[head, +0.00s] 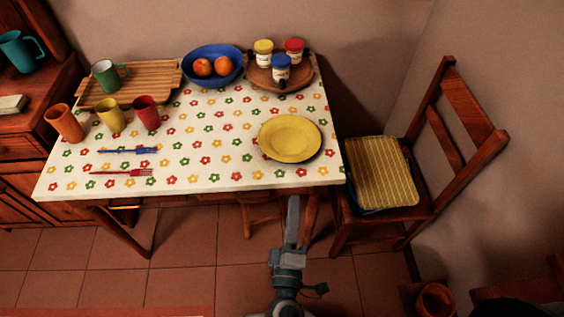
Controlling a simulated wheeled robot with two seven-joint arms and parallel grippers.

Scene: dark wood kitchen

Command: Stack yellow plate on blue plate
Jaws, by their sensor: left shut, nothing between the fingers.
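The yellow plate (290,138) lies near the right front of the table. A thin dark edge shows under its lower right rim; I cannot tell whether it is shadow or another plate. I see no separate blue plate. My left gripper (293,205) points up the picture just in front of the table's front edge, below the yellow plate in view. It is shut and empty, apart from the plate. My right gripper is not in view.
The flowered tablecloth (215,155) is bare left of the plate. A blue bowl (212,52) of fruit, a round wooden tray (263,78) with jars and a slatted board (150,80) stand at the back. Cups and cutlery lie left. A chair (440,150) stands right.

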